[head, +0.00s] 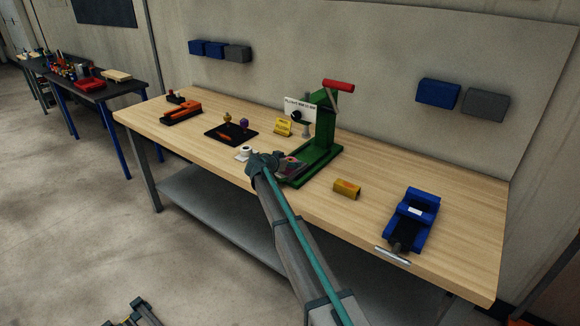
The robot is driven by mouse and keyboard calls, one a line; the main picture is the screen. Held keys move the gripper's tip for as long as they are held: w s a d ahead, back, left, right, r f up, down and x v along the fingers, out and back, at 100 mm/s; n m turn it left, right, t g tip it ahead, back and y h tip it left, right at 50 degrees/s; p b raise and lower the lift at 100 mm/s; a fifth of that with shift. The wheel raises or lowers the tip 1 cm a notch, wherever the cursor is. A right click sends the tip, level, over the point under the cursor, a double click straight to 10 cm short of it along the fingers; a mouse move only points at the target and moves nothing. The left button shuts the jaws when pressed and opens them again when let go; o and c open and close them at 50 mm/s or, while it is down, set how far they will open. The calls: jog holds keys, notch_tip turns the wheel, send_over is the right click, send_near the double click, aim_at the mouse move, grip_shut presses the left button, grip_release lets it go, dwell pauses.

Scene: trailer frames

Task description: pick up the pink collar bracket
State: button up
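My gripper (265,160) is small in the head view, over the front edge of the wooden workbench (460,245), just left of the base of a green press (322,150). Its fingers are too small and dark to tell open from shut. No clearly pink bracket stands out. A small dark piece with a pinkish tint (291,159) lies by the press base, right of my gripper, but I cannot tell what it is. A yellow-orange rounded block (347,189) lies apart on the bench, to the right of the press.
A blue vise (412,215) stands at the right. A white roll (244,153) is just left of my gripper. Bench is bare between block and vise.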

grip_shut()
jog(key=shift+r, duration=0.1)
jog(key=shift+r, duration=0.15)
